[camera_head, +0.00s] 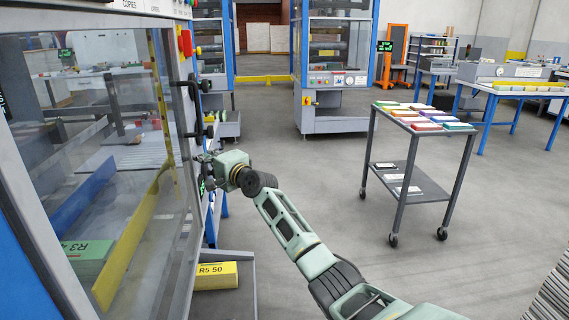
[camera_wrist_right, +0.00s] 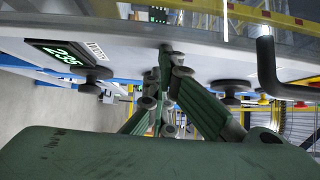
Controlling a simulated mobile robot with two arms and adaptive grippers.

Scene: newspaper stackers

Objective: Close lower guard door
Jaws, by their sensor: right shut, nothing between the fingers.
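A large glazed guard door (camera_head: 162,100) in a grey frame fills the left of the head view. A black handle (camera_head: 194,105) stands near its right edge. I cannot tell whether this is the lower door or whether it is fully closed. My right gripper (camera_head: 200,158) is just below the handle at the door's edge, shut and empty. In the right wrist view its green fingers (camera_wrist_right: 170,58) meet close to a grey frame (camera_wrist_right: 215,62); contact is unclear. A black bent handle (camera_wrist_right: 268,65) is to their right. My left gripper is not in view.
A yellow box (camera_head: 215,275) labelled R5 50 sits on a low shelf beside the machine. A wheeled cart (camera_head: 428,150) with coloured stacks stands to the right. Open grey floor lies between. A stack of papers (camera_head: 548,295) is at the lower right.

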